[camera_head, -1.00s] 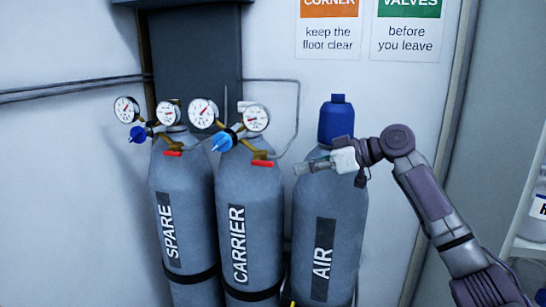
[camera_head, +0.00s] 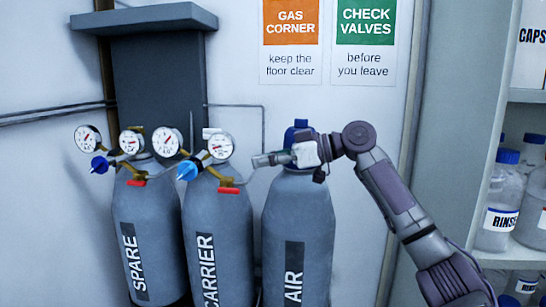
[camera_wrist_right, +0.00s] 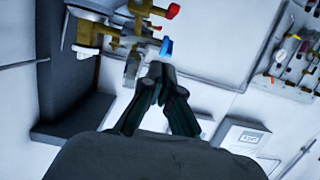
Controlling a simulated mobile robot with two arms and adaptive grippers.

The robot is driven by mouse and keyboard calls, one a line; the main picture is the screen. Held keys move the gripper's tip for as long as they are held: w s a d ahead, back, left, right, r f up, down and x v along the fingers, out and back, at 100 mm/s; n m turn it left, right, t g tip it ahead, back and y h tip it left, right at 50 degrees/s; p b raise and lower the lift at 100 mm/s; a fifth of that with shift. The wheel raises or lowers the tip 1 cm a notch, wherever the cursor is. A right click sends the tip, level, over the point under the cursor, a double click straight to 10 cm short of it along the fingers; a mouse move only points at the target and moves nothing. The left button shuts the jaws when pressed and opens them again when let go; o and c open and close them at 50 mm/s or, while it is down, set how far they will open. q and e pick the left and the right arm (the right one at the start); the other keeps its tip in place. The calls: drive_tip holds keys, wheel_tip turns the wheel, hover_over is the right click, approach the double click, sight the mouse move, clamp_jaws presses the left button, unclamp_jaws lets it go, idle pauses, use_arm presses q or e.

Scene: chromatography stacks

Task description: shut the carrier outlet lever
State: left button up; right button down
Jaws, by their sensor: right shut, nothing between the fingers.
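The carrier outlet lever (camera_head: 228,190) is a small red bar on the brass fitting of the carrier regulator, below its right gauge. The carrier cylinder (camera_head: 215,225) stands in the middle, with a blue regulator knob (camera_head: 189,169). My right gripper (camera_head: 256,160) is shut and empty, pointing left, up and right of the red lever and apart from it in the picture. In the right wrist view its closed fingers (camera_wrist_right: 161,72) show near a blue knob (camera_wrist_right: 166,47) and brass fittings. A red part (camera_wrist_right: 172,11) shows there too; I cannot tell whose. My left gripper is not in view.
The spare cylinder (camera_head: 150,225) stands left, with its own red lever (camera_head: 138,183). The air cylinder (camera_head: 310,215), with a blue cap (camera_head: 298,127), stands behind my right gripper. A thin wall pipe (camera_head: 263,125) runs close by. A bottle shelf (camera_head: 510,257) is at right.

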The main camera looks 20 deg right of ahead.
drive_tip(key=p, duration=0.2)
hover_over(239, 189)
drive_tip(key=shift+s+f, duration=0.1)
drive_tip(key=shift+f, duration=0.45)
drive_tip(key=f, duration=0.3)
drive_tip(key=f+p, duration=0.1)
drive_tip(key=shift+s+d+f, duration=0.1)
drive_tip(key=shift+d+f, duration=0.05)
drive_tip(key=shift+d, duration=0.15)
drive_tip(key=shift+a, duration=0.1)
